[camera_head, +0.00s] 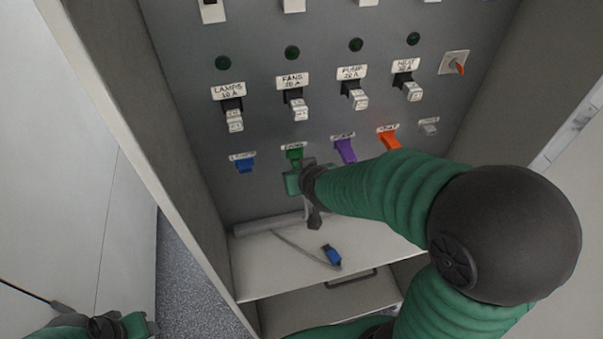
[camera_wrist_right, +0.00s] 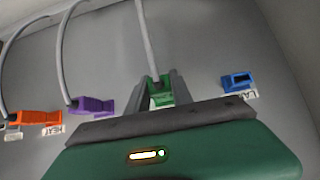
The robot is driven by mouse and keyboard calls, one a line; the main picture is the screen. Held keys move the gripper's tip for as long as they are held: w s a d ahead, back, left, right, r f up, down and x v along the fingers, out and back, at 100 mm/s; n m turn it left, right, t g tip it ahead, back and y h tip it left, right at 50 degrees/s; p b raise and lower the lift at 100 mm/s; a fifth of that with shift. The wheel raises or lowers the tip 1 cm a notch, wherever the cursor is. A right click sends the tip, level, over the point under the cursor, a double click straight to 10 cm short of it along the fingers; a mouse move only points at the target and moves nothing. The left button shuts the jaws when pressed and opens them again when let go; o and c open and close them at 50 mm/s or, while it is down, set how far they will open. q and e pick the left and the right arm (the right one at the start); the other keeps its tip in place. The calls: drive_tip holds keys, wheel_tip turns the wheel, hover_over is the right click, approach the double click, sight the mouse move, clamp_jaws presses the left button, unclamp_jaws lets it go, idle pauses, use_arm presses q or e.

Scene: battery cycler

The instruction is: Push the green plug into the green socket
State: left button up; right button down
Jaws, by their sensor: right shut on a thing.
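The green socket (camera_head: 295,153) is in the lower row of the grey panel, between a blue and a purple one. My right gripper (camera_head: 306,192) is directly in front of and below it. In the right wrist view its fingers (camera_wrist_right: 164,90) are shut on the green plug (camera_wrist_right: 160,95), whose grey cable runs off the top. The plug is close to the panel, partly hidden by the fingers; I cannot tell how deep it sits in the socket. My left gripper (camera_head: 125,325) is at the lower left, away from the panel; its fingers are not clear.
The blue socket (camera_head: 243,164) is empty; a blue plug (camera_head: 332,256) lies on the shelf (camera_head: 275,262) below. Purple (camera_head: 346,150) and orange (camera_head: 388,138) connectors are to the right. Breaker switches (camera_head: 297,105) stick out above. Cabinet side walls (camera_head: 150,150) bound the space.

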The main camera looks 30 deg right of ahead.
drive_tip(key=shift+w+d, duration=0.15)
drive_tip(key=shift+w, duration=0.35)
idle(0.3)
drive_tip(key=c, duration=1.1)
unclamp_jaws()
drive_tip(key=shift+o, duration=0.2)
